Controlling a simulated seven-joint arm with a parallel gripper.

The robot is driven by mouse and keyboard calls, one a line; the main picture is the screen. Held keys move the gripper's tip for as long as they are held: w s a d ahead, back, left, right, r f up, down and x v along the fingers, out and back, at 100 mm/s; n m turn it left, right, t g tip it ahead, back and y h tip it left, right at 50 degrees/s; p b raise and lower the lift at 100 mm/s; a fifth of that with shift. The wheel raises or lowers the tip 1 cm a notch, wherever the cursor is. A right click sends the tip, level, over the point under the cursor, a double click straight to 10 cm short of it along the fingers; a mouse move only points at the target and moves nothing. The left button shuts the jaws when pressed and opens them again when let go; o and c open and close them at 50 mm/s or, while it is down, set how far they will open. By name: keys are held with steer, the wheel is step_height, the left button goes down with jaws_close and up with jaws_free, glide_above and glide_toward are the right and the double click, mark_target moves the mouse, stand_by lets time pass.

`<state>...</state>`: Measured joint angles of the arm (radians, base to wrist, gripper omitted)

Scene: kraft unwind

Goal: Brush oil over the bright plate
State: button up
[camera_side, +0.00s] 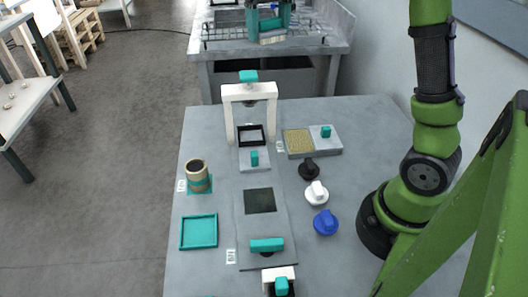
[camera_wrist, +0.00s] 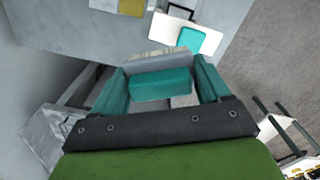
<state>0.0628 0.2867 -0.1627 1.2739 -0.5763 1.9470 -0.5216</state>
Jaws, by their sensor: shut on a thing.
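My gripper (camera_side: 269,20) is at the far end of the side view, by the back bench. In the wrist view my gripper (camera_wrist: 163,82) has its teal fingers either side of a brush's teal handle (camera_wrist: 160,86); a grey band and pale bristles (camera_wrist: 156,54) show beyond it. The brush (camera_side: 272,39) hangs below the fingers in the side view. A tan cup with dark contents (camera_side: 197,166) stands on the table's left. A grey plate (camera_side: 279,225) with a dark square and teal handle lies at centre front. I cannot tell which surface is the bright plate.
A white arch (camera_side: 249,91) with a teal top stands at the table's back. A board with a gold patch (camera_side: 298,142) lies right of it. Black (camera_side: 308,168), white (camera_side: 316,192) and blue (camera_side: 325,222) knobs line the right. A teal tray (camera_side: 183,232) lies front left.

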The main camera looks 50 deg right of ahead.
steer(key=s+d+f+n, duration=0.2)
steer(key=s+d+n, duration=0.1)
steer(key=s+n, duration=0.75)
steer(key=n, duration=0.2)
glide_above(298, 140)
step_height(298, 140, down, 19)
steer(key=shift+f, duration=3)
steer(key=shift+s+f, duration=0.1)
steer(key=shift+f, duration=0.65)
steer(key=shift+r, duration=2.6)
